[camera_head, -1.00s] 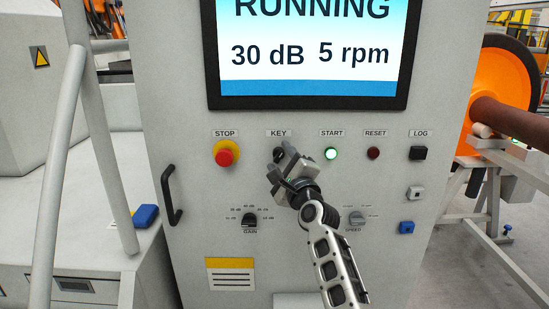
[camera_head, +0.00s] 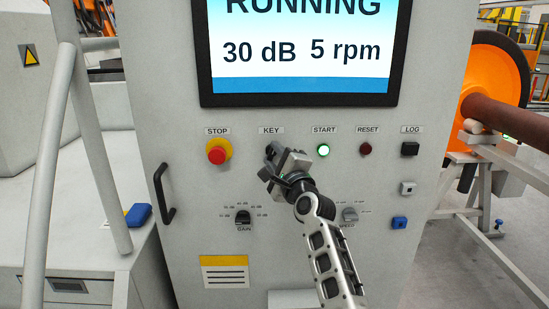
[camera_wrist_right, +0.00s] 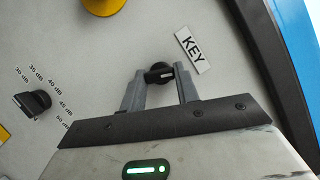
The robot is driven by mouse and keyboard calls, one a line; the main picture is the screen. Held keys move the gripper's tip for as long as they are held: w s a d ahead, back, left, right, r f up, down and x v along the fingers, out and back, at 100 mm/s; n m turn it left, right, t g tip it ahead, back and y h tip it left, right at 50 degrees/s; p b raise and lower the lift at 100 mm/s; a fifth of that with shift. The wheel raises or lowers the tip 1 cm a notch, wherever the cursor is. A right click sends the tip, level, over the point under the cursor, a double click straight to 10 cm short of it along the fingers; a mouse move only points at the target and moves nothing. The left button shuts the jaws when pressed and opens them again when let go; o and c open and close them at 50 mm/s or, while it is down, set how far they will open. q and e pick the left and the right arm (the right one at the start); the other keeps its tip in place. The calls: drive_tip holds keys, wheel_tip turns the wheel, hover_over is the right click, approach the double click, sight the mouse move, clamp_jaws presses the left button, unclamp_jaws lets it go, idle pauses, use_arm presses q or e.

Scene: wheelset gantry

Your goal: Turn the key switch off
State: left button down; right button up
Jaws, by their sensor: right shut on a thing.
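The key switch (camera_wrist_right: 158,73) is a small black knob on the grey panel, beside the KEY label (camera_wrist_right: 193,50). My right gripper (camera_wrist_right: 160,77) has a finger on each side of the knob and is shut on it. In the head view the right gripper (camera_head: 273,164) is at the panel under the KEY label and mostly covers the switch. The screen (camera_head: 304,85) reads RUNNING, 30 dB and 5 rpm. The START light (camera_head: 323,150) glows green. My left gripper is not in view.
The red STOP button (camera_head: 217,155) is left of the key switch. The GAIN knob (camera_head: 243,217) and SPEED knob (camera_head: 349,214) are below. The RESET (camera_head: 365,149) and LOG (camera_head: 409,149) buttons are to the right. A black handle (camera_head: 163,195) sticks out at the left.

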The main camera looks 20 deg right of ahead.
drive_tip(key=n, duration=0.1)
drive_tip(key=n+g, duration=0.1)
drive_tip(key=n, duration=0.3)
drive_tip(key=shift+r+g, duration=0.25)
drive_tip(key=shift+g, duration=0.15)
drive_tip(key=n+g, duration=0.2)
drive_tip(key=n, duration=0.2)
drive_tip(key=shift+r, duration=0.1)
drive_tip(key=shift+n+h, duration=0.4)
drive_tip(key=o, duration=1)
use_arm(q)
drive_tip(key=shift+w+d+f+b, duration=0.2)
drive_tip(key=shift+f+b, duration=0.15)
drive_tip(key=shift+b, duration=0.6)
use_arm(e)
drive_tip(key=v, duration=1.6)
